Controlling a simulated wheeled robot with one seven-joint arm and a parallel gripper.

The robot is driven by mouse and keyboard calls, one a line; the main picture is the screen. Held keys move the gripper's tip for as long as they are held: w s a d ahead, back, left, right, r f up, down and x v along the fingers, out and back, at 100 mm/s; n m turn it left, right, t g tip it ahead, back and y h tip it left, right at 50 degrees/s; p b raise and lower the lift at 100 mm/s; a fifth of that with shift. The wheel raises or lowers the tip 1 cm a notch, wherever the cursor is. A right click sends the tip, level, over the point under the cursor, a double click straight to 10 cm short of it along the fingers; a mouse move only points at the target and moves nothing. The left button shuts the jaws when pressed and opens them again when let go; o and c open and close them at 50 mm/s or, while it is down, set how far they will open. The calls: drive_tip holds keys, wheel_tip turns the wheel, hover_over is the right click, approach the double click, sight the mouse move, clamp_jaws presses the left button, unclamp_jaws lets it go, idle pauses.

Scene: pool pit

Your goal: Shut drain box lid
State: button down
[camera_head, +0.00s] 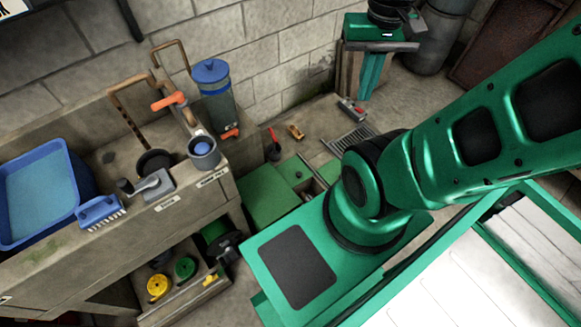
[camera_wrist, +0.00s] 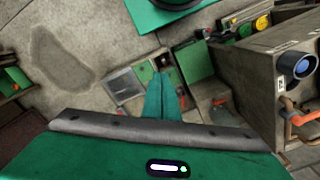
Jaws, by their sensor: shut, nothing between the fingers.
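My gripper (camera_head: 367,97) points down over the floor near the back wall. Its two tapered green fingers are together and empty; they also show in the wrist view (camera_wrist: 161,84). The green drain box (camera_head: 295,172) is low on the floor, left of and nearer than my gripper in the head view. A wide green panel (camera_head: 268,196), apparently its lid, lies at its left side; in the wrist view this panel (camera_wrist: 191,61) is beyond the fingertips, slightly right. A dark gap shows beside the panels, so the box looks open. My arm hides part of it.
A floor grate (camera_head: 350,139) lies right of the box. A red-and-grey tool (camera_head: 351,110), a yellow item (camera_head: 296,131) and a red-handled item (camera_head: 273,145) are on the floor nearby. A concrete bench (camera_head: 190,212) with pipes and a blue tub (camera_head: 42,190) stands left. Some floor is clear.

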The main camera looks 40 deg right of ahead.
drive_tip(key=n+g+h, duration=0.2)
drive_tip(key=n+g, duration=0.1)
drive_tip(key=n, duration=0.9)
hover_over(292, 174)
wheel_tip(292, 174, down, 70)
drive_tip(key=shift+d+r, duration=0.1)
